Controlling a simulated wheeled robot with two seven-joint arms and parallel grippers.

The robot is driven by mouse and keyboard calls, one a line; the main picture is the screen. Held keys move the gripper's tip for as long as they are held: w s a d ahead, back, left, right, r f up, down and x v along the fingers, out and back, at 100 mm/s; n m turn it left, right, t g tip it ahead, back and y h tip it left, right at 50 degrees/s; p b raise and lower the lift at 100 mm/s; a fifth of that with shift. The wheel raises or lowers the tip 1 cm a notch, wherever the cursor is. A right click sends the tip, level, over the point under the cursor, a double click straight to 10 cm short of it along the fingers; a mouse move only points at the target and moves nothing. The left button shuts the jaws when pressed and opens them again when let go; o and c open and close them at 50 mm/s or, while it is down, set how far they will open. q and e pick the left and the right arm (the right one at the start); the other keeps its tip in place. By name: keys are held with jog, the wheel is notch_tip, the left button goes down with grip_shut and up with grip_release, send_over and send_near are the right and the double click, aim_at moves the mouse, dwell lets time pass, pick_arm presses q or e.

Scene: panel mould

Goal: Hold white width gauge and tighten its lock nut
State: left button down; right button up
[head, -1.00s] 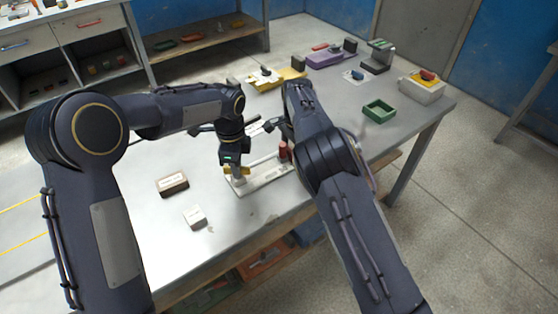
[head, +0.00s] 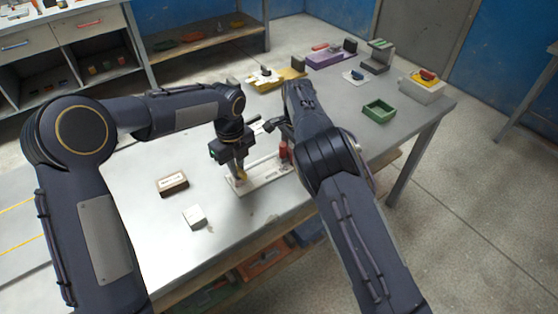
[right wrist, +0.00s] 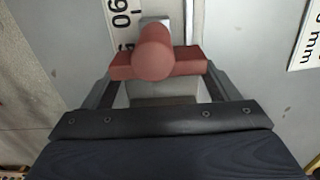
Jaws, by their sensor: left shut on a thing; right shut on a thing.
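The white width gauge (head: 258,178) lies flat on the grey table as a long bar; its printed scale (right wrist: 122,20) shows in the right wrist view. A red handle (head: 284,150) stands at the gauge's right end. In the right wrist view my right gripper (right wrist: 158,76) is shut on this red T-shaped handle (right wrist: 153,50). My right arm partly hides that end in the head view.
A brown labelled block (head: 172,184) and a white block (head: 194,217) lie at the front left of the table. A green tray (head: 379,111) is at the right. Yellow (head: 290,74) and purple (head: 328,60) pieces stand behind. The table's front edge is close to the gauge.

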pick_arm(q)
jog(key=shift+m, duration=0.3)
jog(key=c, duration=1.4)
grip_release()
jog(key=shift+c, duration=0.2)
jog(key=shift+r, duration=0.1)
notch_tip(320, 180, up, 12)
pick_arm(e)
jog(key=o, duration=1.2)
jog(key=shift+r, duration=0.1)
